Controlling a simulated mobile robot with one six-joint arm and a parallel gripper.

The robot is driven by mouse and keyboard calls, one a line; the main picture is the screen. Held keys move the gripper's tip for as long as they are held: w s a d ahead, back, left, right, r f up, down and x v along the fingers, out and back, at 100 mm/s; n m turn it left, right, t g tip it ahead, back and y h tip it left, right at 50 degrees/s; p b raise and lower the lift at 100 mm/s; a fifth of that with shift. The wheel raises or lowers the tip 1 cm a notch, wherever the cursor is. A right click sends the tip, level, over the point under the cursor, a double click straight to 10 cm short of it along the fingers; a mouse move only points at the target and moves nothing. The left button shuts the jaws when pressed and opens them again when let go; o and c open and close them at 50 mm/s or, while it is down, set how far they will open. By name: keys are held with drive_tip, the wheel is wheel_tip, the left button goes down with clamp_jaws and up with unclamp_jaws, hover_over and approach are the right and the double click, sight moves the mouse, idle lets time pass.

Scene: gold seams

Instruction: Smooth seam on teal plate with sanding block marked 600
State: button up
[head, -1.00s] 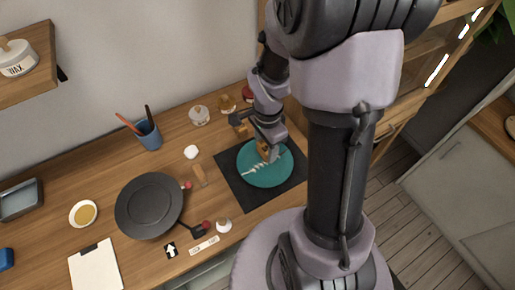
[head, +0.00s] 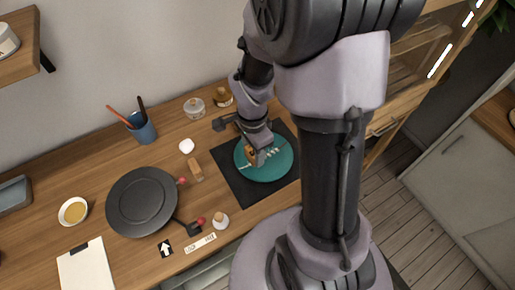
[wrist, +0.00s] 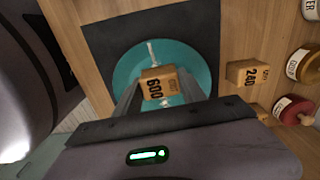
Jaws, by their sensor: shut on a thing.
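The teal plate (head: 276,170) lies on a dark mat (head: 232,183); it also shows in the wrist view (wrist: 195,62). A pale, rough seam (wrist: 152,50) crosses the plate and shows beyond the block; in the head view it shows right of my gripper (head: 272,153). My gripper (head: 256,158) is shut on the orange-tan sanding block marked 600 (wrist: 160,86), over the left part of the plate in the head view. The block covers part of the seam. I cannot tell whether it touches the plate.
A black round plate (head: 142,200), small wooden block (head: 195,169), cup with tools (head: 142,129), yellow-filled bowl (head: 73,211) and clipboard (head: 86,268) occupy the table to the left.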

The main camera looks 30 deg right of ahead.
drive_tip(key=shift+f+b, duration=0.8)
drive_tip(key=shift+b, duration=0.05)
drive_tip(key=shift+s, duration=0.1)
drive_tip(key=shift+s, duration=0.45)
drive_tip(key=shift+w+f+b, duration=0.15)
drive_tip(key=shift+w+b, duration=0.2)
drive_tip(key=shift+b, duration=0.1)
drive_tip(key=shift+o, duration=0.2)
drive_tip(key=shift+s, duration=0.2)
drive_tip(key=shift+c, duration=0.7)
drive_tip(key=shift+s, duration=0.1)
